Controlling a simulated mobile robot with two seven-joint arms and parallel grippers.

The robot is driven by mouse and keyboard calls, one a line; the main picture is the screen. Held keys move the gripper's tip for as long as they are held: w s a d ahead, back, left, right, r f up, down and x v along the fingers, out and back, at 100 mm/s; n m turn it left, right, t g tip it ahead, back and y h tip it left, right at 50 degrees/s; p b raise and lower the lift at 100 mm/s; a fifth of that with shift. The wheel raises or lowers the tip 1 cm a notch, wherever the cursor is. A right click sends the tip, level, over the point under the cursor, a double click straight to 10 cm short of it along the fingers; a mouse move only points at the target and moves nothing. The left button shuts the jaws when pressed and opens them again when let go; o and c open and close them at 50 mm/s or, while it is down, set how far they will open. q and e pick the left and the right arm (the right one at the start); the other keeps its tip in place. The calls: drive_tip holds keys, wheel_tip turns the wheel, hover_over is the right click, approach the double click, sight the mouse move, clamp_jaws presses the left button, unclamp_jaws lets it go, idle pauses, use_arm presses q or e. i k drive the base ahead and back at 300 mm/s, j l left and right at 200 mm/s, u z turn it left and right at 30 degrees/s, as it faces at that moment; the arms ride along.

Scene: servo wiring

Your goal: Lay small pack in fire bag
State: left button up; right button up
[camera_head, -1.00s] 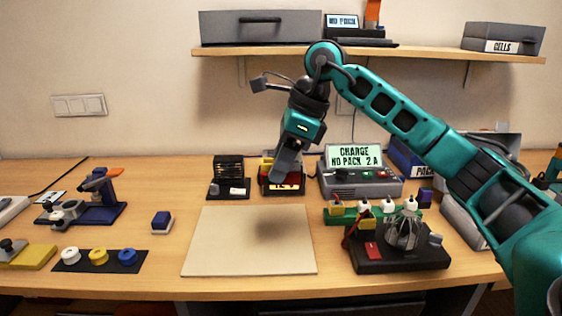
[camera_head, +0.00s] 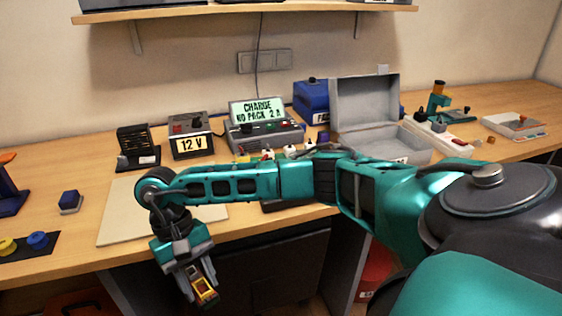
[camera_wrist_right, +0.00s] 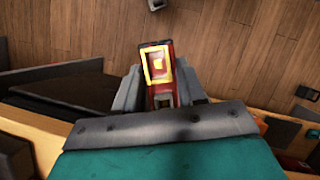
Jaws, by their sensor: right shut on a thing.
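The small pack (camera_head: 205,290), red with a yellow frame, is in the jaws of my right gripper (camera_head: 201,287), low in front of the desk's edge. In the right wrist view the pack (camera_wrist_right: 158,66) sticks out beyond the fingers (camera_wrist_right: 160,92), which are shut on it from both sides, with floor behind. An open grey container with a raised lid, apparently the fire bag (camera_head: 365,109), stands on the desk at the right of the charger. Its inside is only partly visible. My left gripper is out of view.
The charger (camera_head: 262,137) and the 12 V box (camera_head: 190,146) stand behind a pale mat (camera_head: 118,215). A blue box (camera_head: 311,104) stands behind. My right arm crosses the desk and hides part of it. A shelf hangs above.

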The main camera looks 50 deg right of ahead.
sight(383, 156)
drive_tip(key=k+l, duration=0.15)
drive_tip(key=l, duration=0.25)
drive_tip(key=k+l, duration=0.15)
drive_tip(key=l, duration=0.2)
drive_tip(key=k+l, duration=0.15)
drive_tip(key=l, duration=0.25)
drive_tip(key=k+l, duration=0.2)
drive_tip(key=l, duration=0.2)
drive_tip(key=k+l, duration=0.15)
drive_tip(key=l, duration=0.2)
drive_tip(key=k+l, duration=0.15)
drive_tip(key=l, duration=0.25)
drive_tip(key=k+l, duration=0.15)
drive_tip(key=l, duration=0.25)
